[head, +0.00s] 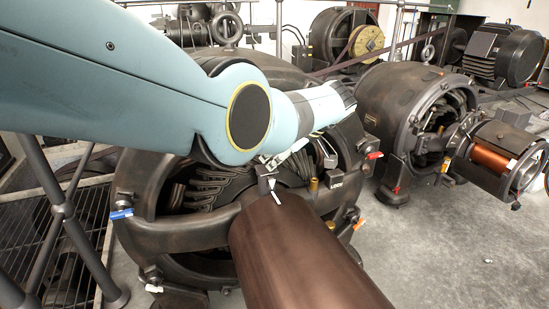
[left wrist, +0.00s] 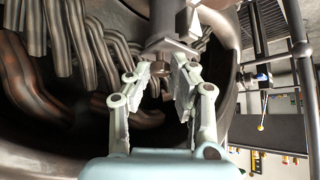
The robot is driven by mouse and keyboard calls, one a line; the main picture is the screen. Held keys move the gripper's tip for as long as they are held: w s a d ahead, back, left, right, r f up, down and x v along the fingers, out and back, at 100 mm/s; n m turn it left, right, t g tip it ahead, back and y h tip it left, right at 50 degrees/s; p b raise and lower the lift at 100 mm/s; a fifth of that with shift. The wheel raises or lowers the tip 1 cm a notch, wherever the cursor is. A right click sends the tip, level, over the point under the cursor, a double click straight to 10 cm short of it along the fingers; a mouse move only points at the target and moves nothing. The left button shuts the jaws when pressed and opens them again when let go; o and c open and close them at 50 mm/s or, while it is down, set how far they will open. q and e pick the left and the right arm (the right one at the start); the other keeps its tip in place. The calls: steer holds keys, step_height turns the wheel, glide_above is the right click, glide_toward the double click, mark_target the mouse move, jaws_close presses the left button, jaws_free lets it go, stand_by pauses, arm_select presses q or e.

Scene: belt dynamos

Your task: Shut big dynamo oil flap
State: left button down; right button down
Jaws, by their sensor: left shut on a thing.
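The big dynamo (head: 145,190) stands in front, a dark round housing with bent copper-brown bars (left wrist: 45,90) inside and a brown cylinder (head: 305,250) toward me. My left gripper (head: 273,163) reaches over it to a small dark block near the cylinder's top end. In the left wrist view its pale fingers (left wrist: 165,80) are shut on a small dark metal part under a block (left wrist: 170,45). This part may be the oil flap; the fingers cover much of it, and I cannot tell how far it stands open. My right gripper is out of view.
A second dynamo (head: 392,95) with a copper-wound part (head: 492,160) stands at the right. More machines with a belt pulley (head: 368,42) stand behind. Grey railings (head: 65,210) run at the left.

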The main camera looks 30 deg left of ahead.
arm_select(q)
steer(key=c, duration=1.2)
jaws_free()
steer(key=shift+f, duration=0.1)
steer(key=v, duration=1.2)
steer(key=shift+w, duration=0.1)
